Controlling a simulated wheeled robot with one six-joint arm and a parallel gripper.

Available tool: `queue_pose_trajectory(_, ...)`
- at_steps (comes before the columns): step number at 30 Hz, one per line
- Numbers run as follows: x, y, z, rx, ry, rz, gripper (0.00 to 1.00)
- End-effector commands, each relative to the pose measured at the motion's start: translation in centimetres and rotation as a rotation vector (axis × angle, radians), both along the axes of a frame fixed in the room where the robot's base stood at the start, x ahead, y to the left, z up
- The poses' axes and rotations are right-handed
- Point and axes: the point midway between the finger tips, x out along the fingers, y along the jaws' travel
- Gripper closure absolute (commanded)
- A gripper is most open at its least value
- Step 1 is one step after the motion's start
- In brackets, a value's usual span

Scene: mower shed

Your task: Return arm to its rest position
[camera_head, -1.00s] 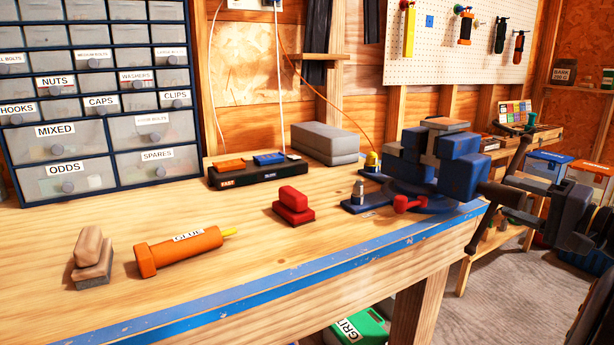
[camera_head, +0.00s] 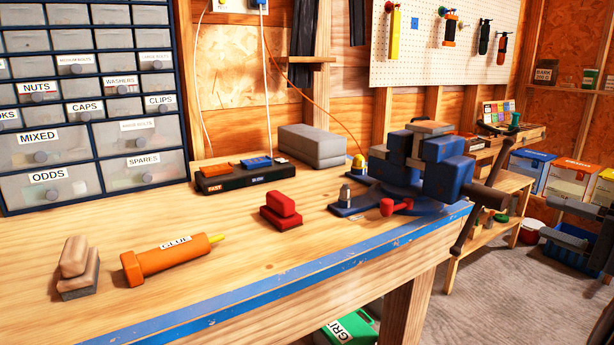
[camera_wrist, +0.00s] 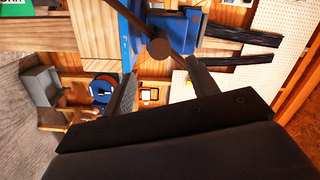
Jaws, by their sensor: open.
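My gripper (camera_wrist: 163,78) is open in the wrist view, its two dark fingers apart with nothing held between them. Beyond the fingers, the blue bench vise (camera_wrist: 188,25) and its dark handle show at the top of the view. In the head view the vise (camera_head: 447,178) stands on the right end of the workbench.
The workbench (camera_head: 240,245) holds a sanding block (camera_head: 75,268), an orange glue tube (camera_head: 168,259), a red block (camera_head: 282,211), a black charger strip (camera_head: 245,176) and a drawer cabinet (camera_head: 90,188). A lower shelf bench (camera_head: 490,185) and boxes (camera_head: 575,178) stand at the right.

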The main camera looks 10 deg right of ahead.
Motion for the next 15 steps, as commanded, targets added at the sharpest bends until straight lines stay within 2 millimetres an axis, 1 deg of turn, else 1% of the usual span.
queue_pose_trajectory(1, -1.0, -0.6, 0.1, 0.001, 0.001, -0.005, 0.44)
queue_pose_trajectory(3, 0.9, 0.6, -0.2, -0.001, 0.000, 0.006, 0.44)
queue_pose_trajectory(15, 8.2, 4.2, -0.2, -0.001, 0.001, 0.004, 0.44)
